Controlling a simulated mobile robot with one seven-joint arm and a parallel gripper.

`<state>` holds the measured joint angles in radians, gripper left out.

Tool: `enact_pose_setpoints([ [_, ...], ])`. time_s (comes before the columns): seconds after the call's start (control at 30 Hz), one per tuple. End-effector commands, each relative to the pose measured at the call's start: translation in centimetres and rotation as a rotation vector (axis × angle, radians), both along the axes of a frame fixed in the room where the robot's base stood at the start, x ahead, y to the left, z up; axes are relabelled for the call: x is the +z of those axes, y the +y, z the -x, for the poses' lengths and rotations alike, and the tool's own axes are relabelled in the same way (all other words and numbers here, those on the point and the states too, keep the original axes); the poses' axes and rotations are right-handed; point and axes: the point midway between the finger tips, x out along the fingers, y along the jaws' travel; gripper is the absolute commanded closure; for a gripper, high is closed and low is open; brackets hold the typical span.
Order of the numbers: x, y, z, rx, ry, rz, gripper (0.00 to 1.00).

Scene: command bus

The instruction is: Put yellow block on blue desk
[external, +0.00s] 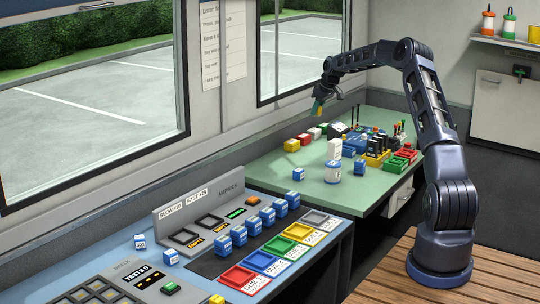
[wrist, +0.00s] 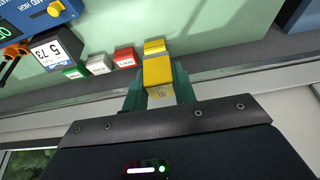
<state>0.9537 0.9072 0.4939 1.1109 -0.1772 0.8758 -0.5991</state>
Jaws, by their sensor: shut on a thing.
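My gripper (external: 318,106) is raised above the far end of the green desk, near the wall. In the wrist view its teal fingers (wrist: 160,88) are shut on a yellow block (wrist: 158,73). The held block is small and partly hidden by the fingers in the external view. The blue desk (external: 196,283) stands at the front left, well away from my gripper.
The green desk (external: 262,168) bears another yellow block (external: 291,146), a red block (external: 303,139), blue blocks and coloured trays. On the blue desk are a grey console (external: 200,212), several blue blocks, coloured trays (external: 245,279) and a yellow block (external: 217,299). Some bare blue surface shows between them.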

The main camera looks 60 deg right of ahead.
Motion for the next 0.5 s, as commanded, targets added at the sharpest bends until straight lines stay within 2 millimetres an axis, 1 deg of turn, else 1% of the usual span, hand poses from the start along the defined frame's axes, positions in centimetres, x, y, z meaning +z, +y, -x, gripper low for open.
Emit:
enact_pose_setpoints([
  [0.03,0.2,-1.7,0.8,-0.002,-0.001,-0.001,0.96],
  [0.1,0.5,-3.5,1.8,-0.001,-0.002,0.001,0.96],
  [0.2,0.8,-5.2,2.7,0.0,-0.001,0.0,0.96],
  [0.37,0.6,-6.4,3.5,0.004,0.001,-0.001,0.96],
  [0.47,-0.7,-6.6,3.6,0.003,0.002,-0.002,0.96],
  [0.5,-1.6,-6.6,3.6,0.003,0.003,-0.002,0.96],
])
